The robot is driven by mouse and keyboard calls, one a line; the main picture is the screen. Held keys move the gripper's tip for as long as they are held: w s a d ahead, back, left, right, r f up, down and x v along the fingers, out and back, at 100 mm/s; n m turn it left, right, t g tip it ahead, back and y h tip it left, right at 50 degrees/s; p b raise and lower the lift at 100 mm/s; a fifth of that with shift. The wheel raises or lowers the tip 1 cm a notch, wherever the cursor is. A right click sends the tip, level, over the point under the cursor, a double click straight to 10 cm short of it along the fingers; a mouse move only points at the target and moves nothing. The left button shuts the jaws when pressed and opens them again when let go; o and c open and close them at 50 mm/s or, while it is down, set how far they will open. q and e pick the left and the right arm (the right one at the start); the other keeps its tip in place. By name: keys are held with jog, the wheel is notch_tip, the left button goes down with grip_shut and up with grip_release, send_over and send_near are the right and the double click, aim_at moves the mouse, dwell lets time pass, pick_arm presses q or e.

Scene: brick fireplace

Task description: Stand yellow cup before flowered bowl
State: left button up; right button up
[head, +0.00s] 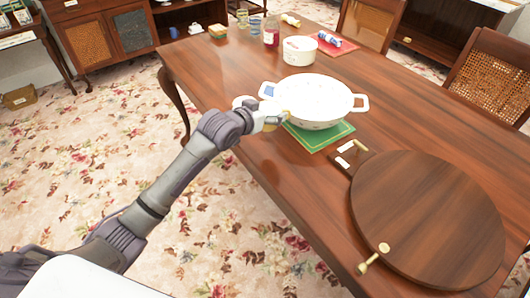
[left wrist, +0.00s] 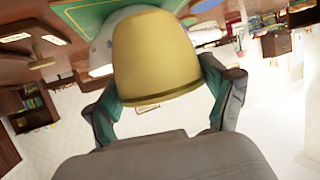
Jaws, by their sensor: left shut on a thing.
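The yellow cup (left wrist: 155,55) fills the middle of the left wrist view, between the two fingers of my left gripper (left wrist: 165,100), which is shut on it. In the head view my left gripper (head: 268,115) is at the left side of the white flowered bowl (head: 318,108), by its left handle. The cup is mostly hidden there by the gripper, and I cannot tell whether it touches the table or the bowl. The bowl has two handles and stands on a green mat (head: 318,139). My right gripper is not in view.
A round wooden board (head: 430,215) lies at the table's near right, with small brass pieces (head: 369,264) by it. A white pot (head: 299,51), a red jar (head: 271,34) and a red mat (head: 326,48) are farther back. The table's left edge is close to my arm.

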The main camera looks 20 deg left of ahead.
pick_arm(q)
jog(key=shift+w+a+r+b, duration=0.15)
jog(key=shift+w+a, duration=0.25)
jog(key=shift+w, duration=0.2)
jog(key=shift+w+a+r+b, duration=0.15)
jog(key=shift+w+a, duration=0.2)
jog(key=shift+w, duration=0.2)
notch_tip(320, 180, down, 5)
jog(key=shift+f, duration=2.25)
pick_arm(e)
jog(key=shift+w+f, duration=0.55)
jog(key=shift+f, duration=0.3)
pick_arm(q)
jog(key=o, duration=1.1)
jog(key=shift+f, duration=0.1)
